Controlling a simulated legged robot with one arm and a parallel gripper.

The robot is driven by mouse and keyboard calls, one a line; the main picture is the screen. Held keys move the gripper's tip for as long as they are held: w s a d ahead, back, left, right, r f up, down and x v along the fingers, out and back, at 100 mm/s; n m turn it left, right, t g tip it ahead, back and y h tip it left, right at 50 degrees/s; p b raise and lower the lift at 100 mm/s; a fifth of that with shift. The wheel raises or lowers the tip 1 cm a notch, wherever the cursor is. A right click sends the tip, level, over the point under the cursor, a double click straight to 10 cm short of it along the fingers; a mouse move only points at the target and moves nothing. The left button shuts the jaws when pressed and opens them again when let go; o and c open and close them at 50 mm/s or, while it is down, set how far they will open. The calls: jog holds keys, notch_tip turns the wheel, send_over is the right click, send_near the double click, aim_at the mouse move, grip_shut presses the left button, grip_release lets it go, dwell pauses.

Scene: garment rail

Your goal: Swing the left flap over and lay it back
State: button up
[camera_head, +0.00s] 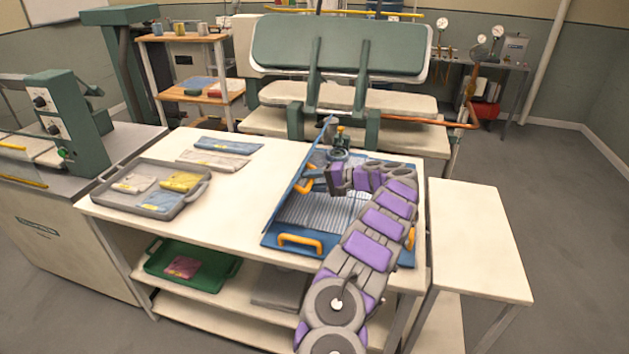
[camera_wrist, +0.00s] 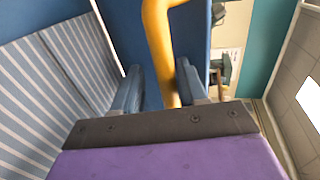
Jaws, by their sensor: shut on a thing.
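The blue folding board lies on the white table, with a striped grey-blue garment (camera_head: 318,212) on it. Its left flap (camera_head: 311,153) stands raised and tilted along the board's left side. The flap has an orange handle (camera_head: 303,186). My gripper (camera_head: 313,181) reaches it from the right and is shut on this handle. In the wrist view the orange handle (camera_wrist: 158,45) passes between the fingers of my gripper (camera_wrist: 160,88), with a blue panel behind. The striped garment (camera_wrist: 55,75) shows at left there. My arm hides the board's right part.
A front orange handle (camera_head: 300,242) sits at the board's near edge. A grey tray (camera_head: 150,208) with folded cloths stands at left, and two folded garments (camera_head: 222,152) lie behind it. A press (camera_head: 340,48) stands behind the table. A bare side table (camera_head: 478,240) is at right.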

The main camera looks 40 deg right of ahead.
jog(key=shift+o, duration=0.9)
jog(key=shift+d, duration=0.1)
jog(key=shift+d+r, duration=0.1)
jog(key=shift+r, duration=0.05)
jog(key=p+v, duration=0.4)
jog(key=v, duration=1.3)
jog(key=shift+d, duration=0.15)
jog(key=shift+s, duration=0.15)
